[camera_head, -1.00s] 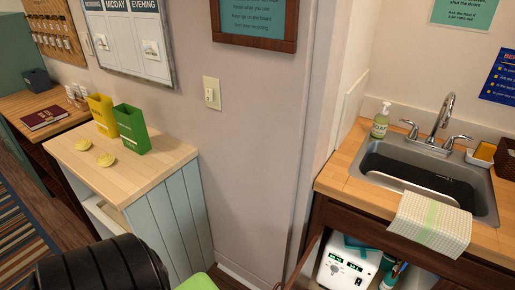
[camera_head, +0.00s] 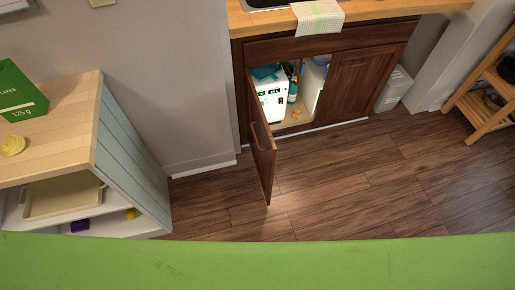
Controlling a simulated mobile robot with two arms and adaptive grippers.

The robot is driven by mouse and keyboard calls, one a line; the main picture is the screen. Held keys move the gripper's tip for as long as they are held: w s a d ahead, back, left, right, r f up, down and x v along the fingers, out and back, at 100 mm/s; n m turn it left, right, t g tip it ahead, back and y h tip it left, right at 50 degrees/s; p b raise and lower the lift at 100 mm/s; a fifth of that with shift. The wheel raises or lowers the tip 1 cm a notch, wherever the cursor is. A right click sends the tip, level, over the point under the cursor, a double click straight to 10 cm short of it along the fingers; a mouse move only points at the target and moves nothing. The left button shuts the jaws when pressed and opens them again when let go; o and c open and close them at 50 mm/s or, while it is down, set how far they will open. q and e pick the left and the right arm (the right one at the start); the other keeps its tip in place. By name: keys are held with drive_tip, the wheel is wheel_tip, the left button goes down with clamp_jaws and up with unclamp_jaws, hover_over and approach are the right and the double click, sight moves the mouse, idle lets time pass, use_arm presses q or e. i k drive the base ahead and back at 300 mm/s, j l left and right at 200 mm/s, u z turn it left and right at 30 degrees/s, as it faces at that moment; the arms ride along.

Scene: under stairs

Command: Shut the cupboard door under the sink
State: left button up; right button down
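The cupboard door (camera_head: 264,150) under the sink stands wide open on the cupboard's left side, swung out toward me. It is dark brown wood with a bar handle (camera_head: 254,136) on the face turned left. The open cupboard (camera_head: 309,118) shows a white box-shaped device (camera_head: 272,103), a blue-green bottle (camera_head: 292,92) and other items inside. The right-hand cupboard door (camera_head: 354,84) is shut. The sink (camera_head: 263,4) shows only at the top edge. Neither of my grippers is in view.
A pale wooden unit (camera_head: 128,142) with shelves stands at the left, with a green box (camera_head: 18,93) on top. The wood floor (camera_head: 345,185) before the cupboard is clear. A white bin (camera_head: 394,90) and a wooden rack (camera_head: 484,98) stand at the right. A green surface crosses the bottom.

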sight(263, 148)
drive_tip(key=i+j+z, duration=0.35)
drive_tip(key=j, duration=0.25)
drive_tip(key=i+j+z, duration=0.15)
drive_tip(key=i+j, duration=0.05)
drive_tip(key=j, duration=0.1)
